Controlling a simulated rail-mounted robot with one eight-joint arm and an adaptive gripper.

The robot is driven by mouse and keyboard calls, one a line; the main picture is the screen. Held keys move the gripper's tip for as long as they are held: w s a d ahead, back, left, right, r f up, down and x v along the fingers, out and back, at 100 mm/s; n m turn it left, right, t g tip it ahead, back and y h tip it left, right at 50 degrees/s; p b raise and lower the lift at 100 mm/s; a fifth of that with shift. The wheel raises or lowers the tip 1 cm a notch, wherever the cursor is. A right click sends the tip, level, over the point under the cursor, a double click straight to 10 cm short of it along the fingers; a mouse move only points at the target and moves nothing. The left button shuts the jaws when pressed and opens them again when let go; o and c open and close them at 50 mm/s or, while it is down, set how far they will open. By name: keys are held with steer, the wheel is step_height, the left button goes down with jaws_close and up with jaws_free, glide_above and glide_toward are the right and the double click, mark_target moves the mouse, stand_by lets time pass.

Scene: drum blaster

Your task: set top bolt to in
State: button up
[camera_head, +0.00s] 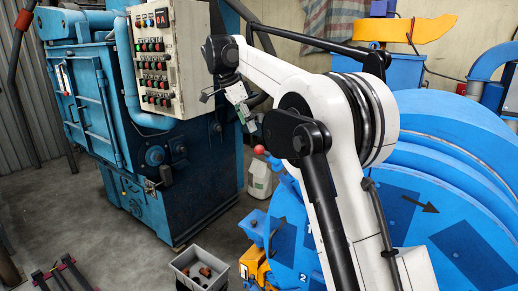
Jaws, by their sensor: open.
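No bolt can be made out clearly, so I cannot tell whether the top bolt is in or out. A red ball knob (259,149) shows just left of my arm, in front of the blue drum machine (465,150). My gripper (246,118) is small and partly visible at the end of my arm, above the knob and apart from it in the picture. It is open, and I see nothing held in it. My white arm hides much of the drum machine's left side. A yellow part (255,268) sits low on that side.
A blue cabinet machine (90,100) with a grey button panel (165,60) stands at the left. A grey bin (202,268) with brown pieces and a white sack (260,178) stand on the floor. Bare floor (60,215) is open at the lower left.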

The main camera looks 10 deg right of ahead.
mark_target(258, 146)
steer(key=p+x, duration=0.2)
steer(key=x, duration=1)
steer(key=shift+f, duration=0.35)
jaws_close()
